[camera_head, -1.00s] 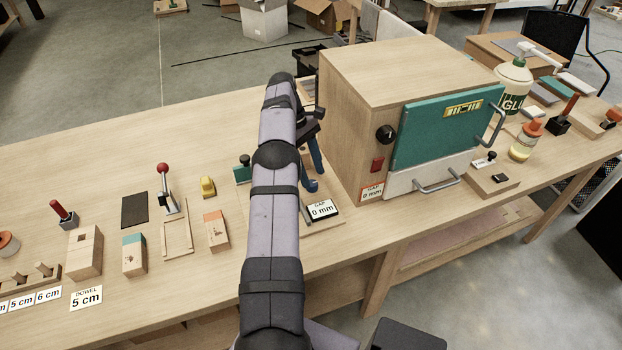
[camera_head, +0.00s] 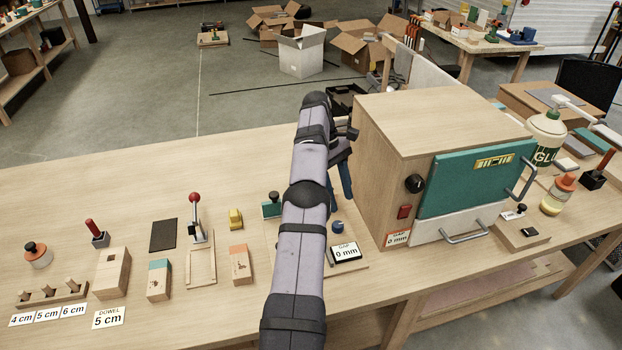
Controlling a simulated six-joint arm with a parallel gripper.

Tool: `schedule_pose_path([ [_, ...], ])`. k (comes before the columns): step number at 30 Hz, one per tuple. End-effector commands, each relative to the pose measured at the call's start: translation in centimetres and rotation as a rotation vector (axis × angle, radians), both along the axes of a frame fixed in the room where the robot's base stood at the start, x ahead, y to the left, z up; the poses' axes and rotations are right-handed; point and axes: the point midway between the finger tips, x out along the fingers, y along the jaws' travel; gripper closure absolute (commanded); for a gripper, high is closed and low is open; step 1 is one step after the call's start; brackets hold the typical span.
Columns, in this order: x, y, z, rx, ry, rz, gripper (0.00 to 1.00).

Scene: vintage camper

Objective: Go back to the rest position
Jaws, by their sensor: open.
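My gripper (camera_head: 342,180) shows only in part behind my arm, left of the wooden cabinet. Its blue fingers point down and apart, above the table near a small blue knob (camera_head: 338,228). The fingers look empty. The wooden cabinet (camera_head: 440,120) with a teal door (camera_head: 475,180) stands close to the right of my gripper. Part of the fixture under my arm is hidden.
On the workbench (camera_head: 60,190), a red-ball lever (camera_head: 196,215), a yellow piece (camera_head: 235,218), wooden blocks (camera_head: 112,272) and a dowel rack (camera_head: 50,293) stand to the left. A glue bottle (camera_head: 545,135) stands at the right. The bench's back left is clear.

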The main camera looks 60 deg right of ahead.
Motion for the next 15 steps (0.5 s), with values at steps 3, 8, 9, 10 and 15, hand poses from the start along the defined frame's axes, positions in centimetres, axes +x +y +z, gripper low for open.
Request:
schedule_pose_path([
  [3,0.0,0.0,0.0,0.0,0.0,0.0,0.54],
  [8,1.6,0.5,0.4,-0.01,-0.006,0.016,0.54],
  [9,2.3,0.8,0.6,-0.015,-0.009,0.024,0.54],
  [10,3.0,1.1,0.7,-0.018,-0.013,0.03,0.54],
  [15,8.1,4.0,1.7,-0.051,-0.04,0.078,0.54],
])
